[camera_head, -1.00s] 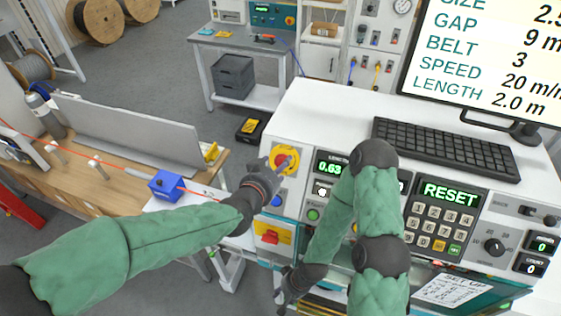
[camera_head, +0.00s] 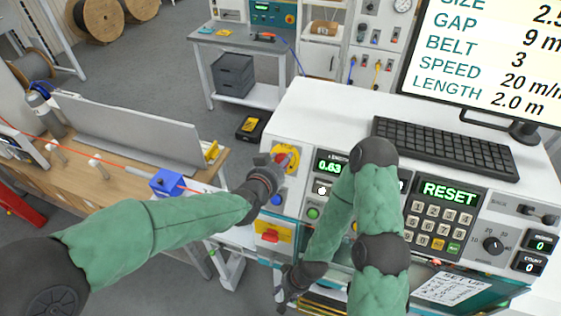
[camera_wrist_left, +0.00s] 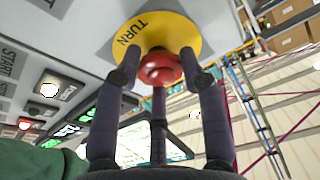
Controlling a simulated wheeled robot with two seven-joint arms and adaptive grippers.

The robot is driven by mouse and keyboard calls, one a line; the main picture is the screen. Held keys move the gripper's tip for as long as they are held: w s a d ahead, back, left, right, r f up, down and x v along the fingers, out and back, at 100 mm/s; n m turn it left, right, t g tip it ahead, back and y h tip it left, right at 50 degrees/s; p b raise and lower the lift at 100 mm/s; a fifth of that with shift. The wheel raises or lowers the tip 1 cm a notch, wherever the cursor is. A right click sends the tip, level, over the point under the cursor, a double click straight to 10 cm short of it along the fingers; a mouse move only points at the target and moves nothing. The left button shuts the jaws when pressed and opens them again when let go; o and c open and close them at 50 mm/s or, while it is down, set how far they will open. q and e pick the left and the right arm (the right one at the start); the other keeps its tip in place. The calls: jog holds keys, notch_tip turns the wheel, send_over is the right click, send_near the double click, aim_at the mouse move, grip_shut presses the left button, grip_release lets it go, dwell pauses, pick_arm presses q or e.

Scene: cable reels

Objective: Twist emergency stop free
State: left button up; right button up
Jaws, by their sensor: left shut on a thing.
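The emergency stop (camera_wrist_left: 160,70) is a red mushroom knob on a yellow round plate (camera_wrist_left: 178,32) marked TURN, in the left wrist view. In the head view the emergency stop (camera_head: 289,158) sits at the upper left of the console panel, partly hidden by my left gripper (camera_head: 275,165). In the left wrist view my left gripper (camera_wrist_left: 160,68) has its fingers on both sides of the red knob and is shut on it. My right gripper (camera_head: 281,296) hangs low in front of the console, small and dark; its finger opening is unclear.
Below the stop are a blue button (camera_head: 276,199) and a red handle on a yellow plate (camera_head: 264,238). A display and keypad (camera_head: 440,222) lie to the right. A keyboard (camera_head: 445,148) rests on the console top. A workbench (camera_head: 100,190) stands at the left.

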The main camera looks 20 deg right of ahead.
pick_arm(q)
jog(key=m+b, duration=0.2)
jog(key=m, duration=0.2)
jog(key=shift+w+a+g+h, duration=0.1)
jog(key=shift+g+h, duration=0.3)
jog(key=m+b, duration=0.2)
jog(key=shift+m+g, duration=0.3)
jog(key=shift+m, duration=0.1)
jog(key=shift+r+m+g+b, duration=0.1)
jog(key=shift+m+g+b, duration=0.2)
jog(key=shift+m+b, duration=0.7)
jog(key=o, duration=1.2)
jog(key=shift+c, duration=0.2)
jog(key=v, duration=0.7)
